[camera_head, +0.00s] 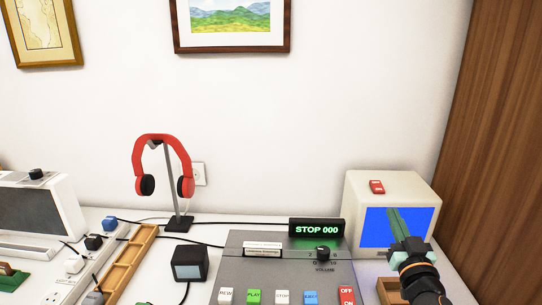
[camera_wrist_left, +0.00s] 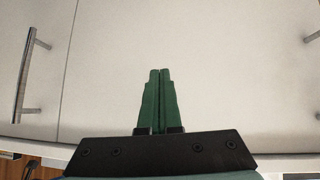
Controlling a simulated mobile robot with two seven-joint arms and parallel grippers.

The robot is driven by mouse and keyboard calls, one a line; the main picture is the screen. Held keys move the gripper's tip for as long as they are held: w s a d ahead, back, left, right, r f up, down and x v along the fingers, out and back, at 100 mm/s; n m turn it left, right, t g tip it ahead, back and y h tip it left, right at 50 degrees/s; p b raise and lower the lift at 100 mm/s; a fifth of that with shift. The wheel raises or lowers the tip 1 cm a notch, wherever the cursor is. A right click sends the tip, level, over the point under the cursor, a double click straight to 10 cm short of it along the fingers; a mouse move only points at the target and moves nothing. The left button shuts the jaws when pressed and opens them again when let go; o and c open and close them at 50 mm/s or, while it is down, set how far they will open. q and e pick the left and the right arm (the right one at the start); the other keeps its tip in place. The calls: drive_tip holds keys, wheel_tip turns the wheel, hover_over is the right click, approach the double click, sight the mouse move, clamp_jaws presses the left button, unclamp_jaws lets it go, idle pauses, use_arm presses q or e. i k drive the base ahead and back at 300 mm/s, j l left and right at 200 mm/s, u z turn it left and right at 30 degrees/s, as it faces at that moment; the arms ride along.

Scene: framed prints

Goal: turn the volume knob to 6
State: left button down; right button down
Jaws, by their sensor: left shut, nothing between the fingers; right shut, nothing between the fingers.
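The volume knob (camera_head: 323,254) is a black round knob on the grey tape deck (camera_head: 245,237), with the word VOLUME and a printed scale around it. Its exact setting is too small to read. A display (camera_head: 316,229) behind it reads STOP 000. My right gripper (camera_head: 393,212) is to the right of the knob, in front of the blue screen, with its green fingers shut, empty and pointing up. My left gripper (camera_wrist_left: 155,75) shows only in the left wrist view, shut and empty, in front of pale cabinet doors.
Buttons, including a green PLAY (camera_head: 254,295), line the deck's front. A small monitor (camera_head: 355,205) stands behind my right gripper. Red headphones (camera_head: 163,140) hang on a stand. A dark cube (camera_head: 189,262) and a wooden tray (camera_head: 125,265) lie left of the deck. A wooden panel (camera_head: 500,150) bounds the right.

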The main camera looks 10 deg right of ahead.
sight(323, 252)
drive_tip(key=k+j, duration=0.15)
drive_tip(key=k, duration=0.35)
drive_tip(key=k+j, duration=0.2)
drive_tip(key=k, duration=0.25)
